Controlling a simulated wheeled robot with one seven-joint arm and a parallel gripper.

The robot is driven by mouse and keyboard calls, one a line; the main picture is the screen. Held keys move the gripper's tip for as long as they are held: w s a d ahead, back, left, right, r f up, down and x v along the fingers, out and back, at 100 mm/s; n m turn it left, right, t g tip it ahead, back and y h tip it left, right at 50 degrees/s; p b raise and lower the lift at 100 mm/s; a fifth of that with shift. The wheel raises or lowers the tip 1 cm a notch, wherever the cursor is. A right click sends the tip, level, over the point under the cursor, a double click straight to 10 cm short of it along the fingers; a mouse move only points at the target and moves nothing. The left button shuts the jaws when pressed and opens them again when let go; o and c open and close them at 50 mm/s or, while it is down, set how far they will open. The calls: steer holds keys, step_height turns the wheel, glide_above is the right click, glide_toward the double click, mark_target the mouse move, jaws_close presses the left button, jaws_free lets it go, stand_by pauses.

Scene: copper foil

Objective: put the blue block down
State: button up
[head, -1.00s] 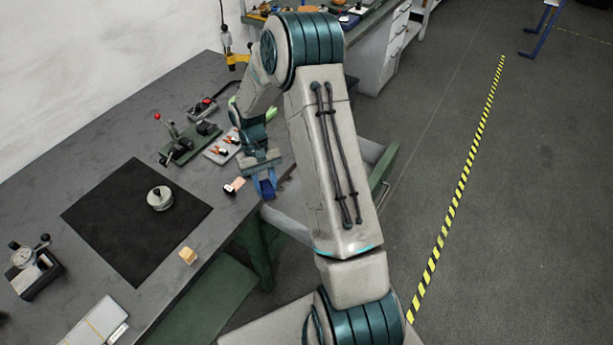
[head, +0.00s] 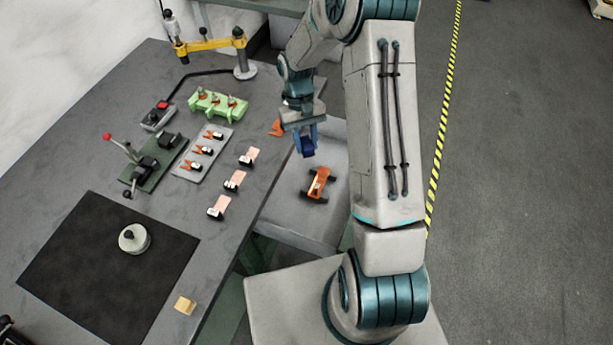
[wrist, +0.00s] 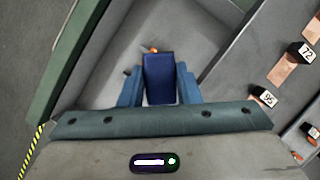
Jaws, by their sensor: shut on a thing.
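My gripper (head: 305,143) is shut on the blue block (head: 308,148), a dark blue piece held between its lighter blue fingers. In the head view the gripper points down over a light grey surface (head: 285,212) beside the workbench's right edge. In the wrist view the block (wrist: 159,72) sits between the two fingers, with grey surface beyond it. The block's lower end looks clear of that surface, but the height is hard to judge.
An orange clamp-like piece with black ends (head: 319,183) lies on the grey surface close to the gripper. An orange piece (head: 277,128) is at the bench edge. Copper strips with number tags (head: 235,181) line the bench (head: 225,255). The grey surface's front part is clear.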

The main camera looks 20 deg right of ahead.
steer(key=s+f+n+t+h+b, duration=0.25)
steer(key=s+f+n+b, duration=0.9)
steer(key=b, duration=1.85)
steer(key=m+b, duration=0.2)
steer(key=b, duration=0.3)
glide_toward(322, 230)
steer(key=shift+n+g+h, duration=0.25)
steer(key=shift+g+h, duration=0.1)
steer(key=x, duration=0.6)
steer(key=shift+w+a+f, duration=0.2)
steer(key=shift+w, duration=0.1)
steer(key=shift+f, duration=0.15)
steer(key=o, duration=1)
